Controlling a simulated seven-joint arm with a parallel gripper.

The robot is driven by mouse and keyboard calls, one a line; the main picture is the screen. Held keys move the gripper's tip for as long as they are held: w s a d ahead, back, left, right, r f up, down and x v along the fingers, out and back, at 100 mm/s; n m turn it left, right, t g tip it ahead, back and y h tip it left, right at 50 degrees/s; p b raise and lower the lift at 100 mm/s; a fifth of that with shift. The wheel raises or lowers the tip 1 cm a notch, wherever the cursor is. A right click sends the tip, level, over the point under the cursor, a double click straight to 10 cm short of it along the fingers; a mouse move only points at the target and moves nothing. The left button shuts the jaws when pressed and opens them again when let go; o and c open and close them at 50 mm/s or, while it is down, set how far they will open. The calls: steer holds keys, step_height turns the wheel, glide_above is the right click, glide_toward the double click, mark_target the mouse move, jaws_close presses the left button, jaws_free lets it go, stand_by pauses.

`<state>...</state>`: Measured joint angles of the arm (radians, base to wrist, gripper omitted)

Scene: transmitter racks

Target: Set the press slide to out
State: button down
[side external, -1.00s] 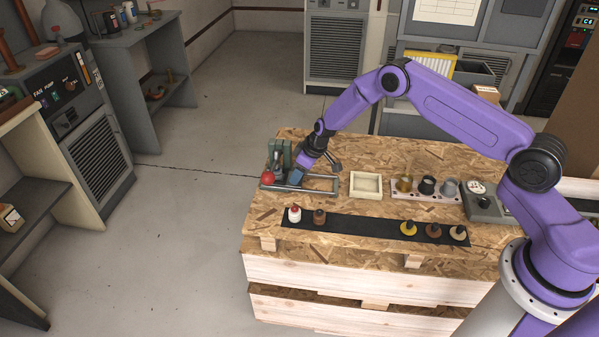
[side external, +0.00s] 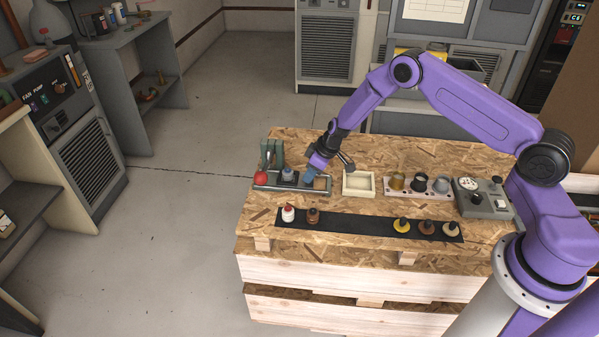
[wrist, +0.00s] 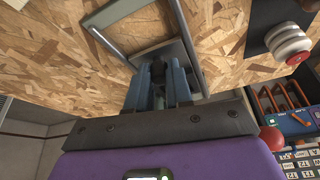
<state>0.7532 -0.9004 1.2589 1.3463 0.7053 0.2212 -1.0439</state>
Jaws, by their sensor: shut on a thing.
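The press (side external: 272,152), a green upright with a red ball (side external: 261,178), stands at the left end of the board. A grey rail frame (side external: 262,187) extends right from it. The press slide, a grey plate (wrist: 160,53) between the rails, shows in the wrist view. My gripper (side external: 309,179) is shut on the slide's handle, which its fingers mostly hide. In the wrist view, its blue fingers (wrist: 158,85) stand over the plate. A dark block (side external: 288,177) sits in the frame left of my gripper. Some board shows through the frame's right end.
A cream tray (side external: 358,195) lies just right of the frame. Beyond it are a rack with cups (side external: 419,184) and a grey control box (side external: 485,205). Several bottles stand on a black strip (side external: 355,223) in front, two of them near the frame.

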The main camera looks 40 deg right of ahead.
steer(key=shift+s+d, duration=1.1)
steer(key=shift+d, duration=0.1)
steer(key=c, duration=1)
jaws_free()
steer(key=shift+s, duration=0.1)
steer(key=shift+r, duration=0.2)
steer(key=v, duration=1.7)
steer(key=shift+s, duration=0.1)
